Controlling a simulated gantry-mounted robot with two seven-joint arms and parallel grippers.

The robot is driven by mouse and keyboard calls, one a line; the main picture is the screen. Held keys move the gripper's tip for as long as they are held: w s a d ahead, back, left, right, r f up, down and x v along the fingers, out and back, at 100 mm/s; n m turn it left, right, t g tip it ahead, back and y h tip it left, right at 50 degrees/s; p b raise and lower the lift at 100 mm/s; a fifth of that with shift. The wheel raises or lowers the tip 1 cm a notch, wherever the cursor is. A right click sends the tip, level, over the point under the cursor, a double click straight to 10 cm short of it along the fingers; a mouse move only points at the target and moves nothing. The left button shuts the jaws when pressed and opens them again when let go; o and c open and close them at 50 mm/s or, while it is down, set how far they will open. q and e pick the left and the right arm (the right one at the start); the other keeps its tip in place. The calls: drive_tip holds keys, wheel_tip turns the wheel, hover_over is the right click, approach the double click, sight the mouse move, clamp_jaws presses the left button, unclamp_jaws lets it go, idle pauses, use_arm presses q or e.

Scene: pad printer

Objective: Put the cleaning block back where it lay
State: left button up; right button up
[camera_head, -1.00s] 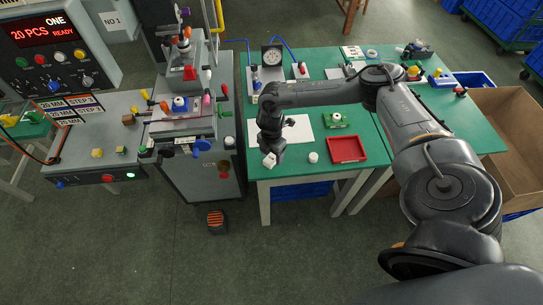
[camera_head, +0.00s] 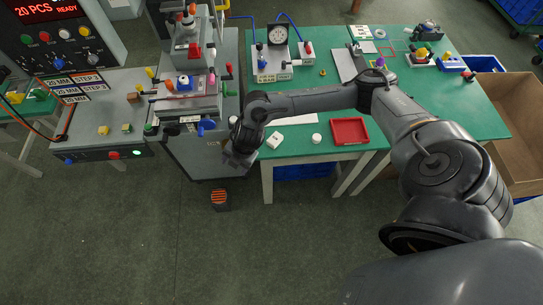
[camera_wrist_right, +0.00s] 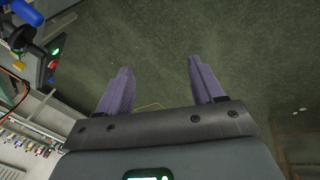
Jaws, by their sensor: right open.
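A small white block (camera_head: 274,140), which looks like the cleaning block, lies at the front left corner of the green table (camera_head: 345,153). My right gripper (camera_head: 238,162) is just left of it, past the table's left edge and in front of the grey machine cabinet. The block and gripper look apart. In the right wrist view my right gripper (camera_wrist_right: 160,85) has its two purple fingers spread wide, with only floor between them. The block does not show there. My left gripper is in neither view.
A white round pot (camera_head: 316,138) and a red tray (camera_head: 349,131) sit right of the block. A dial gauge stand (camera_head: 277,55) is at the back. The pad printer (camera_head: 188,105) stands left of my gripper. My forearm hides part of a white sheet (camera_head: 297,120).

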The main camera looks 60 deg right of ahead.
drive_tip(key=s+a+r+m+t+y, duration=0.1)
drive_tip(key=s+a+r+m+t, duration=0.15)
drive_tip(key=a, duration=0.65)
drive_tip(key=s+a+r+m+t+y, duration=0.1)
drive_tip(key=a+r+m+t, duration=0.15)
drive_tip(key=a, duration=0.75)
drive_tip(key=s+d+m+g+h, duration=0.3)
drive_tip(key=s+d+m+g, duration=0.1)
drive_tip(key=s+d+m, duration=0.7)
drive_tip(key=s+d, duration=0.1)
drive_tip(key=s, duration=0.2)
drive_tip(key=shift+s+m+g+h, duration=0.2)
drive_tip(key=shift+m+g+h, duration=0.1)
drive_tip(key=shift+m, duration=0.1)
